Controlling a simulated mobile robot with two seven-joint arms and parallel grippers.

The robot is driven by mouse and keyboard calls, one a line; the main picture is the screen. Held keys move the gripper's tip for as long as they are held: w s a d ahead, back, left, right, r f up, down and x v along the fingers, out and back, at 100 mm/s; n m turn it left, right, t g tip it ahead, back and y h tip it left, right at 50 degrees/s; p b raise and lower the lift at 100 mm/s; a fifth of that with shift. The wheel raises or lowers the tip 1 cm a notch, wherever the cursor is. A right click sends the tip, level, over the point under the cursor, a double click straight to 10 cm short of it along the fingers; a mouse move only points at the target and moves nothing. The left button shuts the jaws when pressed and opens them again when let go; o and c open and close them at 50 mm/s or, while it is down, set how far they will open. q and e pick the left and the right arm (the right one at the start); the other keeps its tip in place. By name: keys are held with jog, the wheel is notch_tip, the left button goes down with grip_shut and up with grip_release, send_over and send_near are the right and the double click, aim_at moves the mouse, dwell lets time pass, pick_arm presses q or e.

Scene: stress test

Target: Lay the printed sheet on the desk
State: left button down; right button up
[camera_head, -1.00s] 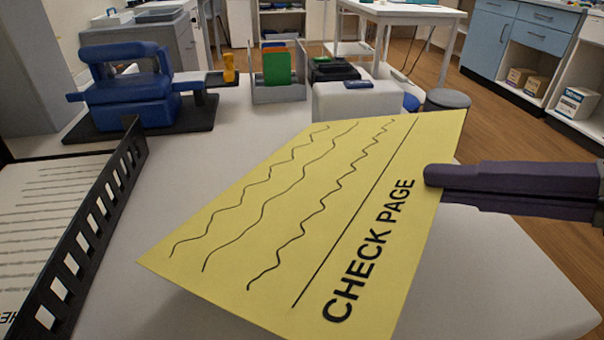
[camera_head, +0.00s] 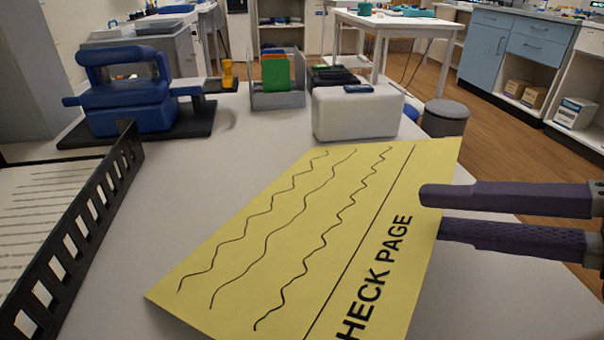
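The printed sheet (camera_head: 290,235) is yellow, with wavy lines, a straight line and large lettering, partly cut off by the bottom edge. It spreads over the white desk (camera_head: 240,145); I cannot tell how much of it touches the desk. My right gripper (camera_head: 432,212) comes in from the right at the sheet's right edge. Its two purple fingers are apart. The upper finger lies in front of the sheet, and the lower finger's tip is hidden at the sheet's edge. My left gripper is not in view.
A black slotted tray (camera_head: 85,225) with a lined paper stands at the left. A blue device (camera_head: 130,105), a grey holder with coloured cards (camera_head: 277,98) and a white box (camera_head: 357,113) stand at the back. Bare desk lies between the tray and the sheet.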

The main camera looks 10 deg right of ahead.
jog(key=p+v, duration=0.1)
jog(key=v, duration=0.7)
jog(key=shift+p, duration=0.35)
